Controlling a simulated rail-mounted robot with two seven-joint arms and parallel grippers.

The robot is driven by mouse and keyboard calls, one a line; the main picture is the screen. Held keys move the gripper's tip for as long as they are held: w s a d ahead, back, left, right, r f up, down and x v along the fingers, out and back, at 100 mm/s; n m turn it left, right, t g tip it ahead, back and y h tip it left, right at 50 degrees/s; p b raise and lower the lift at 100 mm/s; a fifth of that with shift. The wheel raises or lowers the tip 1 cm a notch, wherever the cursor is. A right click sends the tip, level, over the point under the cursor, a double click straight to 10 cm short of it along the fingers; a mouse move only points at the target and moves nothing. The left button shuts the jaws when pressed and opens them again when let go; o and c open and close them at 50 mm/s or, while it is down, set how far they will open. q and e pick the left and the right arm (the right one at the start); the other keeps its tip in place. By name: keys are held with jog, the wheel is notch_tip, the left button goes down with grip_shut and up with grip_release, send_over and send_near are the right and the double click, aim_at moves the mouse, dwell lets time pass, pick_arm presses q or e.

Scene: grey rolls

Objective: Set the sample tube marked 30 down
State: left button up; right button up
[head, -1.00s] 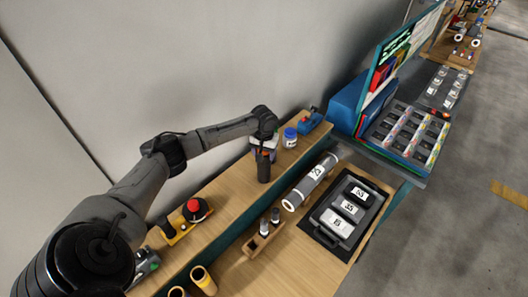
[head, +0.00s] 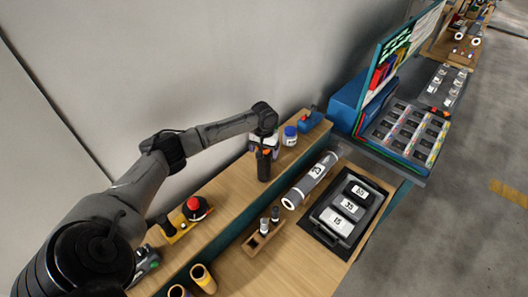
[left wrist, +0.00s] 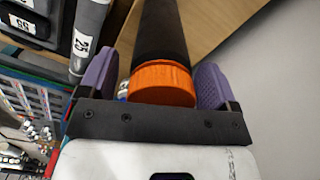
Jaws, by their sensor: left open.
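A dark tube with an orange band (head: 263,168) stands upright on the raised wooden shelf (head: 232,182). No number shows on it, so I cannot confirm it is the one marked 30. My left gripper (head: 266,146) is at its top end. In the left wrist view, the tube (left wrist: 161,30) and its orange band lie between the purple fingers of my left gripper (left wrist: 158,82). The fingers are open, with a gap on each side of the tube. My right gripper is not in view.
A grey roll with a number label (head: 311,180) lies on the lower bench beside a black tray (head: 322,235) of numbered blocks. A blue-lidded jar (head: 290,136) stands close to the tube. A small wooden rack (head: 255,247) and a red button (head: 194,203) are nearer.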

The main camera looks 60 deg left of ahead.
pick_arm(q)
notch_tip(320, 180, up, 11)
jog(key=shift+r+b, duration=0.2)
jog(key=shift+b, duration=0.45)
dwell(0.4)
